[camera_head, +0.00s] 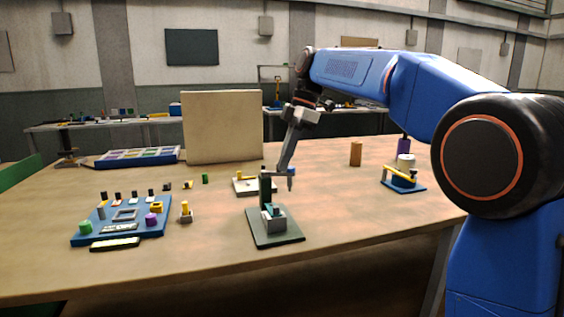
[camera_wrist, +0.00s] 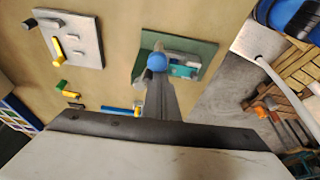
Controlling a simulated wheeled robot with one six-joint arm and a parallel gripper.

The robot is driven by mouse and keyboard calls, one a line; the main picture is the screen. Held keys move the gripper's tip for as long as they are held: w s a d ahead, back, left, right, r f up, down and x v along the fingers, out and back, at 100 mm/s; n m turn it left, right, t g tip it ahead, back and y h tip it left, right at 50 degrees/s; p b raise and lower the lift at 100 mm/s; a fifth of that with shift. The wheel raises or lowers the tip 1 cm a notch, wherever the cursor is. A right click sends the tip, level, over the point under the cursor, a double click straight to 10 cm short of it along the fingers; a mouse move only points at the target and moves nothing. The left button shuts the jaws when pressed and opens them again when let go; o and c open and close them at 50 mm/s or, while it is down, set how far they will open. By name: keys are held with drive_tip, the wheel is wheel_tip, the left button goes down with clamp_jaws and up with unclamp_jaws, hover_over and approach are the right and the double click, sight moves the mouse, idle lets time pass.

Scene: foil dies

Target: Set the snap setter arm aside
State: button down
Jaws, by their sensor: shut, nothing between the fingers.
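The snap setter stands near the front middle of the table in the head view. It has a dark green base plate (camera_head: 276,238), an upright dark green post (camera_head: 265,186) and a teal-topped grey block (camera_head: 272,216). A blue knob (camera_head: 291,171), seemingly on its arm, shows beside the post; the arm itself is mostly hidden. My gripper (camera_head: 281,167) points down just behind and above the post, shut and empty. In the wrist view my gripper (camera_wrist: 160,92) reaches toward the blue knob (camera_wrist: 157,62), over the green base plate (camera_wrist: 205,50). I cannot tell whether they touch.
A blue board (camera_head: 160,222) with small parts lies left, near a yellow-topped peg (camera_head: 185,212). A white plate (camera_head: 242,187) lies behind the setter. A tan panel (camera_head: 222,125) stands behind. A blue-based fixture (camera_head: 405,185) and brown cylinder (camera_head: 355,153) are right.

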drive_tip(key=shift+w+d, duration=0.2)
drive_tip(key=shift+w, duration=0.7)
drive_tip(key=shift+w+r, duration=0.1)
drive_tip(key=shift+w, duration=0.1)
drive_tip(key=shift+s, duration=0.1)
